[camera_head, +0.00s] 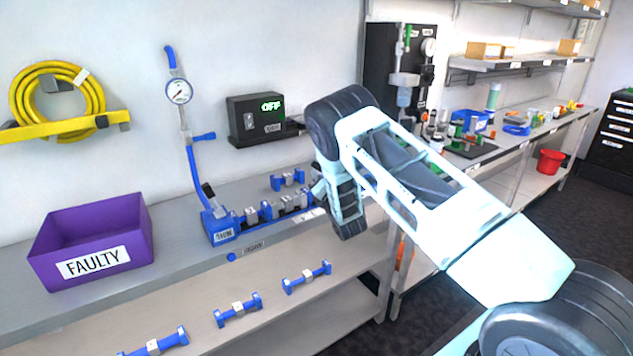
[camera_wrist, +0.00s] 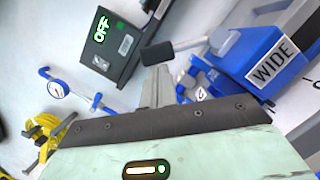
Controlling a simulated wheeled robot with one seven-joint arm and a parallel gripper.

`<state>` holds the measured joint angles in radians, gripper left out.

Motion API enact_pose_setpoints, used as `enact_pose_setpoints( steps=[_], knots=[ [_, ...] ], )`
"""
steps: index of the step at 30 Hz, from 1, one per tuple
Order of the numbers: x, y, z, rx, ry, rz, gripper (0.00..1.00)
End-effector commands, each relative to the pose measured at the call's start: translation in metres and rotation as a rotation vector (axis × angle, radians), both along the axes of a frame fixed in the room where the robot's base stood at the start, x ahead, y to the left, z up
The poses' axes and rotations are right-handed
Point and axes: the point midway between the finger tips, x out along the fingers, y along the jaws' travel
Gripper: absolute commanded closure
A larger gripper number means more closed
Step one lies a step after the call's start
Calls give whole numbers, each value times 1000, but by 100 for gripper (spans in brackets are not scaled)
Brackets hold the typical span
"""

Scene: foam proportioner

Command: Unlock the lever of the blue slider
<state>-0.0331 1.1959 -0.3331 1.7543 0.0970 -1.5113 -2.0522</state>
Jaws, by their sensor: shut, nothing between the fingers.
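A blue block labelled WIDE (camera_wrist: 262,58) fills the upper right of the wrist view. A dark grey lever (camera_wrist: 172,50) with a lighter grey neck sticks out from its left side. My gripper (camera_wrist: 158,84) is shut and empty, with its fingertips just below the lever in the picture. I cannot tell whether they touch it. In the head view my gripper (camera_head: 319,190) is over the right end of the blue manifold (camera_head: 222,226) on the bench. My wrist hides part of that end there, and the lever cannot be made out.
A purple FAULTY bin (camera_head: 95,240) stands at the bench's left. Several blue fittings lie on the lower front shelf (camera_head: 270,320). A black box reading OFF (camera_head: 255,118) and a gauge (camera_head: 179,92) are at the wall behind. A yellow hose (camera_head: 57,98) hangs at left.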

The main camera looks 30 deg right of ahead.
Motion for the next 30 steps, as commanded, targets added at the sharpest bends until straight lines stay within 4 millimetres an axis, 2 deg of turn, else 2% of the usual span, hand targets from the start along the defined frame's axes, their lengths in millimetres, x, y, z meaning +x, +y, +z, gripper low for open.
enact_pose_setpoints(
  steps=[20,30],
  knots=[
    [1,-29,36,588,15,-2,100],
    [1,-49,46,871,25,-2,100]
  ],
)
